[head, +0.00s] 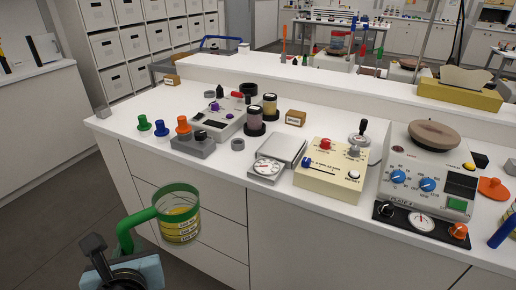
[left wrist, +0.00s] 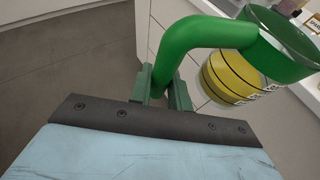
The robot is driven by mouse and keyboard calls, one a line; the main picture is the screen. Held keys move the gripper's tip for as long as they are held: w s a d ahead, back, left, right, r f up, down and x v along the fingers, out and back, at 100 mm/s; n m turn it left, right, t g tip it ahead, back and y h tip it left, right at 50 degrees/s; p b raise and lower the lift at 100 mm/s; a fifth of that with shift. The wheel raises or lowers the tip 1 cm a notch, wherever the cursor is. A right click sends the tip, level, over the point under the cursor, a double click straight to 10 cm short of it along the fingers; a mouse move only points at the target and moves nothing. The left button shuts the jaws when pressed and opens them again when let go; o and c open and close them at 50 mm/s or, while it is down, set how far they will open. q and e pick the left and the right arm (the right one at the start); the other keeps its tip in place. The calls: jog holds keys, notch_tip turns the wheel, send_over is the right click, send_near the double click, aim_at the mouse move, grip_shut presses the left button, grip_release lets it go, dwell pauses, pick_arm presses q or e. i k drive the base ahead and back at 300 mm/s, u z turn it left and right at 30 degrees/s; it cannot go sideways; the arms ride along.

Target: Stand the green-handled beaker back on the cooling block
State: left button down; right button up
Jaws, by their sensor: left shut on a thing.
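In the left wrist view the fingers (left wrist: 164,92) close on the lower end of the handle (left wrist: 195,38), and the beaker (left wrist: 238,75) is at the upper right, partly cut off. I cannot tell for sure which bench device is the cooling block. My right gripper is not in view.
The white bench (head: 222,168) carries a grey block (head: 193,146), green and orange knobbed pieces, dark-lidded jars (head: 255,121), a scale (head: 265,168), a cream control box (head: 332,172) and a plate device (head: 428,175). A blue handle (head: 502,232) shows at the right edge. Small bare patches lie along the front edge.

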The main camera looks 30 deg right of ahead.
aim_at(283, 144)
jog(key=k, duration=0.4)
jog(key=z, duration=1.1)
jog(key=i, duration=0.5)
